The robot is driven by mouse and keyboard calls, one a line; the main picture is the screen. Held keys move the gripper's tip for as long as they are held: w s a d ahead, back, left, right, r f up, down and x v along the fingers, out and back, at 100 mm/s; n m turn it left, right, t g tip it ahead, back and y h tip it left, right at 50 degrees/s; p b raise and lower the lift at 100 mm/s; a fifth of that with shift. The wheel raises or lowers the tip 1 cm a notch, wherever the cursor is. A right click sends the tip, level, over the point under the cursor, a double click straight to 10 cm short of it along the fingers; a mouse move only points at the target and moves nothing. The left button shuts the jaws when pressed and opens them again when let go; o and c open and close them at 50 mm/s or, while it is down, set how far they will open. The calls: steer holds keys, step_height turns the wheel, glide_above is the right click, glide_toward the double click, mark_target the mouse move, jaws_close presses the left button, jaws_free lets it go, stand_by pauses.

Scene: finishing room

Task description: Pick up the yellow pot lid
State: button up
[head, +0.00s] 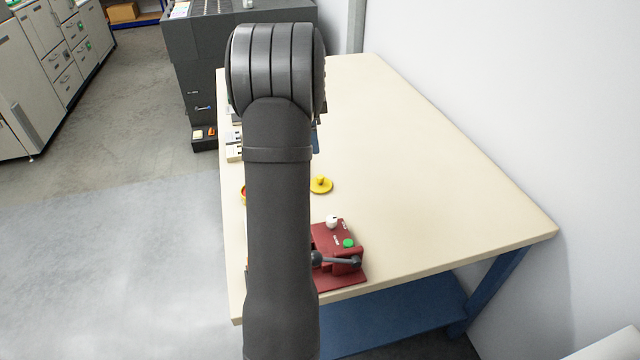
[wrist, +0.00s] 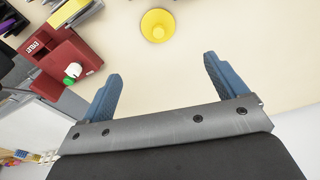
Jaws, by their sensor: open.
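The yellow pot lid (head: 321,185) lies on the cream table, just right of my arm in the head view. It is a round disc with a knob on top. In the wrist view the yellow lid (wrist: 157,26) is at the top middle, beyond the fingertips and apart from them. My gripper (wrist: 158,75) is open, with its two blue fingers spread wide and nothing between them. In the head view my arm hides the gripper and part of the table.
A red device (head: 338,255) with a green button, white knob and dark lever stands at the table's near edge; it also shows at left in the wrist view (wrist: 62,62). An orange-red item (head: 243,194) is partly hidden behind my arm. The table's right side (head: 430,190) is clear, beside a white wall.

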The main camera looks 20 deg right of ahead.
steer(key=f, duration=0.5)
steer(key=d+f, duration=0.1)
steer(key=f, duration=1)
steer(key=shift+s+d+f, duration=0.1)
steer(key=shift+s+d, duration=0.2)
steer(key=shift+d, duration=0.05)
steer(key=c, duration=1)
